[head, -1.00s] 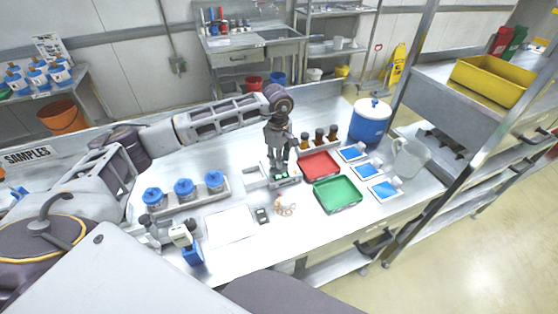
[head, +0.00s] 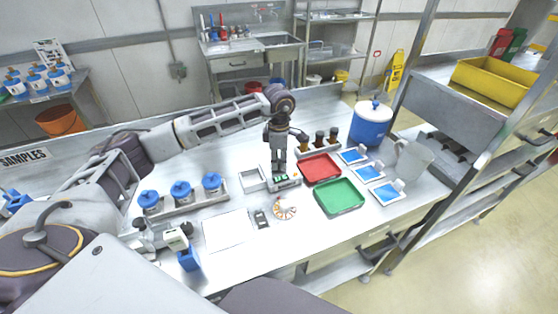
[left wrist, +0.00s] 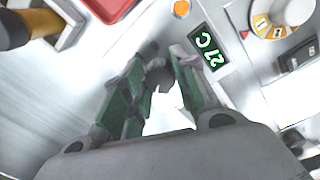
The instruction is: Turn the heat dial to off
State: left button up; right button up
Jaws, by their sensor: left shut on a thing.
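A small white heater unit (head: 284,184) stands mid-bench. My left gripper (head: 279,170) points down at the unit, right behind the display. In the left wrist view its two green-padded fingers (left wrist: 155,80) are closed around a small grey part beside the display, which I take as the heat dial. The fingers hide most of it, so its pointer and marks cannot be read. My right gripper is out of view.
A red tray (head: 321,169) and a green tray (head: 339,197) lie right of the unit. Brown bottles (head: 319,138) stand behind. A round, orange-marked disc (head: 284,211) and a black device (head: 261,219) lie in front. Blue-capped jars (head: 181,190) stand at left.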

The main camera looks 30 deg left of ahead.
aim_at(279, 162)
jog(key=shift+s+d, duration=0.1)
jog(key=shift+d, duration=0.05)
pick_arm(q)
jog(key=o, duration=1)
jog(key=shift+r, duration=0.95)
jog(key=r, duration=1)
jog(key=shift+s+r, duration=0.1)
jog(key=shift+s, duration=0.1)
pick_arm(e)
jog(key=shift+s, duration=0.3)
pick_arm(q)
jog(key=shift+d, duration=0.1)
